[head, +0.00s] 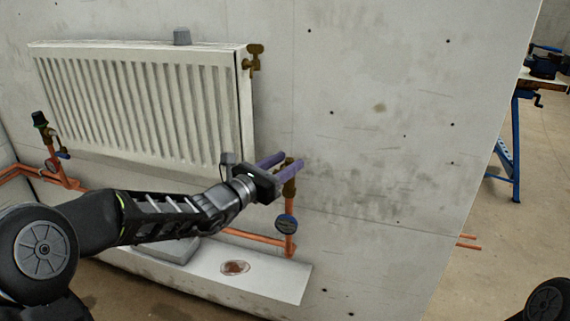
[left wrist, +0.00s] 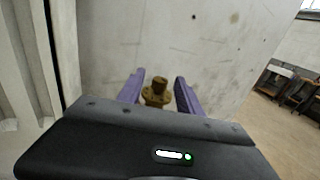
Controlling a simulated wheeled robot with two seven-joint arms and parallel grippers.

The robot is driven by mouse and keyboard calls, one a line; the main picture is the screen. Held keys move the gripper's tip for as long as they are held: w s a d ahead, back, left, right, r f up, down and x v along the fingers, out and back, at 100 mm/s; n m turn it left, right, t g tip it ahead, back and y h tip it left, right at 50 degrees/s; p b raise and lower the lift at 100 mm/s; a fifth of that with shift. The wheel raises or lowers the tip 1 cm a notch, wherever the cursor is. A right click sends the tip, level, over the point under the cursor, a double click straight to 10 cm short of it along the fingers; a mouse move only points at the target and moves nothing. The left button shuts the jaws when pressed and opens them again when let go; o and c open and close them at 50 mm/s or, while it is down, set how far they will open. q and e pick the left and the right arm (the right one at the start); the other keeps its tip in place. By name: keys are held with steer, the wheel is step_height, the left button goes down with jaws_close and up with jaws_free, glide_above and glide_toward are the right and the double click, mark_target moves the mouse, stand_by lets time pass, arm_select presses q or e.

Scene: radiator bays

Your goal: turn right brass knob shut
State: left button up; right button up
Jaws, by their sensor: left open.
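The right brass knob (head: 290,164) tops the valve on the upright copper pipe at the right, below the radiator's right end. In the head view my left gripper (head: 293,158) reaches it from the left, its purple fingers open, one on either side of the knob and partly covering it. In the left wrist view the brass knob (left wrist: 157,92) shows between the two spread fingers (left wrist: 160,76), with gaps visible on both sides. I cannot tell whether the fingers touch it. My right gripper is not in view.
A white radiator (head: 140,105) hangs on the concrete wall, with a brass valve (head: 254,58) at its upper right. A round gauge (head: 287,224) sits below the knob. Another valve (head: 42,124) stands at left. A white ledge (head: 285,281) runs below. A blue-legged bench (head: 517,145) stands far right.

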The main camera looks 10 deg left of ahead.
arm_select(q)
jaws_close()
stand_by(0.4)
steer(key=shift+r+p, duration=0.2)
steer(key=shift+p, duration=0.2)
steer(key=m+g+h+p, duration=0.1)
steer(key=p, duration=0.1)
steer(key=m+g+h+p, duration=0.1)
steer(key=h+p, duration=0.1)
steer(key=m+g+h+p, duration=0.1)
steer(key=p, duration=0.1)
steer(key=shift+w+a+r+m+h+p, duration=0.25)
steer(key=shift+a+r+m+h+p, duration=0.05)
steer(key=shift+h+p, duration=0.1)
steer(key=shift+f+m+g+h, duration=0.3)
steer(key=shift+m+g+h, duration=0.2)
steer(key=shift+g, duration=0.2)
steer(key=shift+f, duration=0.1)
